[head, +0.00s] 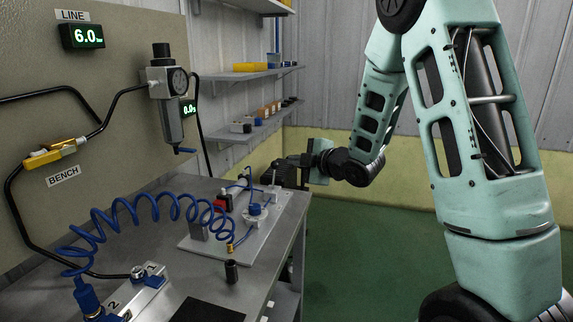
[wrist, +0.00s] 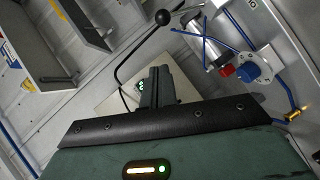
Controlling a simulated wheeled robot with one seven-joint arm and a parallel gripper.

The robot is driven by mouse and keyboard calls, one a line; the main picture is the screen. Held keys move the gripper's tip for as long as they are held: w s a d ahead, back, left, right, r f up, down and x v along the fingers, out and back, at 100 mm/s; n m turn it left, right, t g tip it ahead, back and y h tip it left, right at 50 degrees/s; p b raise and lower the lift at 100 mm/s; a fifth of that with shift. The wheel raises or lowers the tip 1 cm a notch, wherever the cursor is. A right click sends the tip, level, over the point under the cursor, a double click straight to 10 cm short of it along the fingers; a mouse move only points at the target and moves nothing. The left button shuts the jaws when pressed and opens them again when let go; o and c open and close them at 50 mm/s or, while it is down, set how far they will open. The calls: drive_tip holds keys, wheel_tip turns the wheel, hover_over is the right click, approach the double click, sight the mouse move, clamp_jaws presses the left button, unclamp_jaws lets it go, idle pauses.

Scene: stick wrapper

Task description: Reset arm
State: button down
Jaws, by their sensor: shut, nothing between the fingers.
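My arm (head: 470,130) comes in from the upper right of the head view, bends at the elbow and reaches left toward the bench's far end. My gripper (head: 280,175) is beside the far end of the white plate, partly hard to make out against the dark background. In the wrist view my gripper (wrist: 157,88) shows as dark fingers close together, with nothing held between them.
A grey bench (head: 160,265) carries a white plate (head: 215,238) with blue, red and silver fittings. A coiled blue hose (head: 150,205) stands over the bench. A regulator with gauge (head: 168,85) hangs on the panel. Shelves (head: 250,75) line the back wall. Green floor (head: 370,260) is clear at right.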

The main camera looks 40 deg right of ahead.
drive_tip(key=shift+v, duration=1.15)
